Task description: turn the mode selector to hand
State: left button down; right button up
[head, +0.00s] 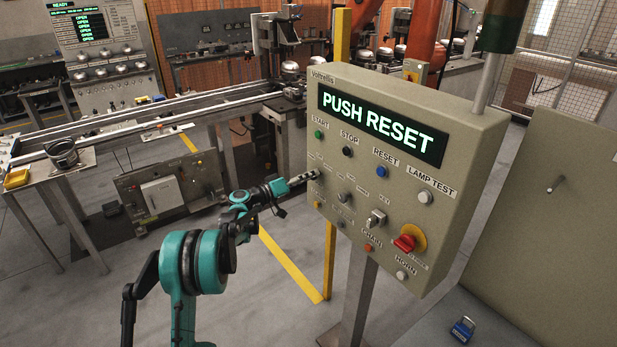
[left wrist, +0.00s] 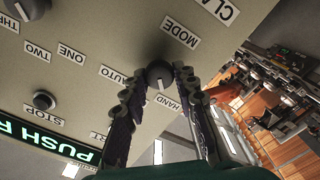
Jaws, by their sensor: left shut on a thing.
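The mode selector (left wrist: 160,76) is a dark round knob on the grey control panel (head: 335,95), with a white pointer line. In the left wrist view the MODE label (left wrist: 181,32), AUTO label (left wrist: 112,74) and HAND label (left wrist: 165,103) surround it. The pointer line points down in that view, toward the HAND label. My left gripper (left wrist: 159,78) has its two dark fingers on either side of the knob, shut on it. In the head view my left gripper (head: 306,177) reaches the panel's left edge and hides the knob. My right gripper is not in view.
The panel's display (head: 378,122) reads PUSH RESET. A conveyor (head: 150,115) runs at the back left.

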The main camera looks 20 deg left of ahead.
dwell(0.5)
pick_arm(q)
jog(key=c, duration=1.2)
grip_release()
jog(key=v, duration=1.2)
